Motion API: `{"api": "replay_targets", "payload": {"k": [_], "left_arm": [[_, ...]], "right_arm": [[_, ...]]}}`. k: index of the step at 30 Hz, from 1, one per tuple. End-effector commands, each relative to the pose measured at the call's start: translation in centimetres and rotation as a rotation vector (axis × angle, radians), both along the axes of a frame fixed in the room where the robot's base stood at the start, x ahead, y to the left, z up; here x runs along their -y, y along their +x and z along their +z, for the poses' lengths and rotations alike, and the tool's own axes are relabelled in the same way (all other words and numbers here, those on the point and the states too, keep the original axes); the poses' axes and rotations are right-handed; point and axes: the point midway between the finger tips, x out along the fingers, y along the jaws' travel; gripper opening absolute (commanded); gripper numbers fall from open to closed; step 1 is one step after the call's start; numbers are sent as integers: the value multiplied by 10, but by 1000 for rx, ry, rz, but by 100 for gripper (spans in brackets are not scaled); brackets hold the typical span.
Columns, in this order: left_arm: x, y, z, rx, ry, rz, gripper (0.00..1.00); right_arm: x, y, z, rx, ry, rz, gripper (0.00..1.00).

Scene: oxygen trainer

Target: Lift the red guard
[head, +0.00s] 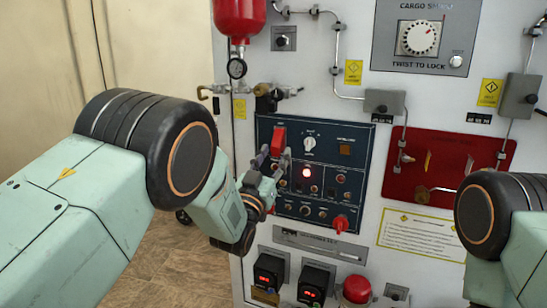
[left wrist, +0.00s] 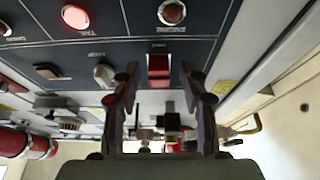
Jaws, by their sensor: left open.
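The red guard (head: 278,140) is on the upper left of the dark blue control panel (head: 345,158), and appears closed down. My left gripper (head: 273,162) is open in front of the panel, just below the guard in the head view. In the left wrist view the guard (left wrist: 158,66) shows between the two spread fingertips of my left gripper (left wrist: 160,76). I cannot tell whether either finger touches it. My right arm shows at the right edge of the head view, but its gripper is out of view.
A white knob (head: 309,142) sits right of the guard, with a lit red lamp (head: 306,172) below. A red knob (head: 341,223) sticks out at the panel's lower right. A gauge (head: 236,68) and brass fittings (head: 268,97) stand out above left.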

Motion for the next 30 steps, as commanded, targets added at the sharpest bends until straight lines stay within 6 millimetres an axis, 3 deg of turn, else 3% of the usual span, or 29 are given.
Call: {"api": "replay_targets", "payload": {"k": [7,22,30], "left_arm": [[0,1,0,-1,0,0,43],[0,0,0,-1,0,0,2],[0,0,0,0,0,0,0]], "right_arm": [[0,0,0,0,0,0,0],[0,0,0,0,0,0,0],[0,0,0,0,0,0,0]]}}
